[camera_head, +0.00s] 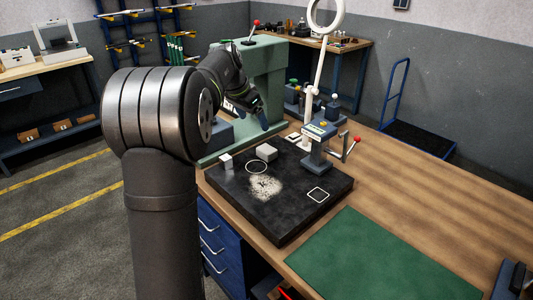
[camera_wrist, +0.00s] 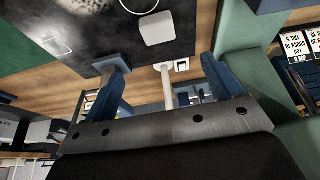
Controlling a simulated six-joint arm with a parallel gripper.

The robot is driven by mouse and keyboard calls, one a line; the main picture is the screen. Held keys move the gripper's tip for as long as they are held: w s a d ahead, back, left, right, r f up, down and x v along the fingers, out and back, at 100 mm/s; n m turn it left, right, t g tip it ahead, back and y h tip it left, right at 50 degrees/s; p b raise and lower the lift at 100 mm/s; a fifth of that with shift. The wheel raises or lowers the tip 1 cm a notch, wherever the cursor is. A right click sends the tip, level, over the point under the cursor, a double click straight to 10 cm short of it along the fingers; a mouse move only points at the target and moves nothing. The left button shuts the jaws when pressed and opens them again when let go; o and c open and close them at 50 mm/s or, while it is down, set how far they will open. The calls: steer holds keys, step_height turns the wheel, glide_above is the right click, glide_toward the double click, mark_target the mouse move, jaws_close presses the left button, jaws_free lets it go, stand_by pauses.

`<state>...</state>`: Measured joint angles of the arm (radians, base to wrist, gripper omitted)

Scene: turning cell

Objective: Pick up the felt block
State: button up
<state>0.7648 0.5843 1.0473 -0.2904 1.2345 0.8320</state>
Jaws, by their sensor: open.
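A pale grey block with rounded corners (camera_head: 267,152), which looks like the felt block, sits on the black plate (camera_head: 300,215) behind a white circle outline (camera_head: 256,167). In the wrist view the block (camera_wrist: 156,28) lies near the top, beyond the fingertips and between their lines. My gripper (camera_head: 263,122) is above the far side of the plate, apart from the block. In the wrist view its two blue fingers (camera_wrist: 163,80) are spread wide, with nothing held between them.
A smaller white block (camera_head: 226,161) stands at the plate's left edge. A blue-grey device with a red-knobbed lever (camera_head: 320,145) stands at the plate's right rear. A white ring lamp (camera_head: 318,60) rises behind it. A pale powdery patch (camera_head: 266,187) and square outline (camera_head: 318,195) mark the plate. The green mat (camera_head: 375,260) is clear.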

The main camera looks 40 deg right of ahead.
glide_above(267, 148)
steer(key=a, duration=0.2)
steer(key=f, duration=0.9)
steer(key=shift+a+f, duration=0.1)
steer(key=shift+a, duration=0.1)
steer(key=shift+x, duration=2.9)
steer(key=shift+s, duration=0.15)
steer(key=c, duration=1.1)
step_height(267, 148, up, 10)
steer(key=shift+r, duration=0.1)
steer(key=o, duration=0.5)
steer(key=c, duration=0.4)
